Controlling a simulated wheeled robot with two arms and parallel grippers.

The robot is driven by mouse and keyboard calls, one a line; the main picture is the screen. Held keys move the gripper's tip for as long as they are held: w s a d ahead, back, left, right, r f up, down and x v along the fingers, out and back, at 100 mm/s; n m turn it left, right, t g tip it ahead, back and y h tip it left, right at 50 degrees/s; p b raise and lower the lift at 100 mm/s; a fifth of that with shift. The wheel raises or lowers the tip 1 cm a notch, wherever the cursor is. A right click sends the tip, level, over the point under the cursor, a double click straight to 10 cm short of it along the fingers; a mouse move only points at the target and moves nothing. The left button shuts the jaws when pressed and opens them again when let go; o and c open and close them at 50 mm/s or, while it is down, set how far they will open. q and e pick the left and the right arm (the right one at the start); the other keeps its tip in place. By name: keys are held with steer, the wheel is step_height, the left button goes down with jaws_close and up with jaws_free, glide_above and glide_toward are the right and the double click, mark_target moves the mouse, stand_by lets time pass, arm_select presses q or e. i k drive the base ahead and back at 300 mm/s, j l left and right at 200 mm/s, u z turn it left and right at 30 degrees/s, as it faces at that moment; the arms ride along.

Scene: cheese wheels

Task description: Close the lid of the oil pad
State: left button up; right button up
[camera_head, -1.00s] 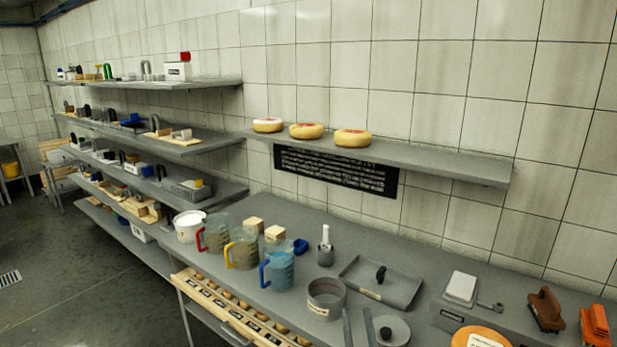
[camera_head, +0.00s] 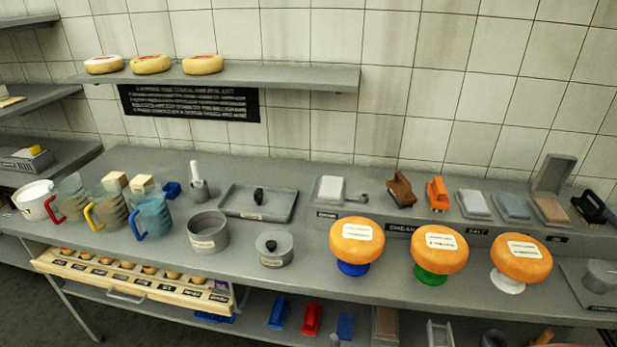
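A small box with a brownish pad (camera_head: 550,209) sits on the raised grey ledge at the right of the counter. Its grey lid (camera_head: 553,173) stands open, upright at the back. It looks like the oil pad, but the label below it is too small to read. Neither of my grippers is in view.
Beside the open box are a blue-grey pad (camera_head: 512,206), a pale block (camera_head: 473,203) and a black-handled tool (camera_head: 590,206). Orange cheese wheels on blue, green and white stands, such as the white-stand one (camera_head: 521,258), stand in front. A shelf (camera_head: 300,76) hangs above.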

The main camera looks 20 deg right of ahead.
mark_target(557, 170)
steer(key=z, duration=2.15)
steer(key=k+j+z, duration=0.1)
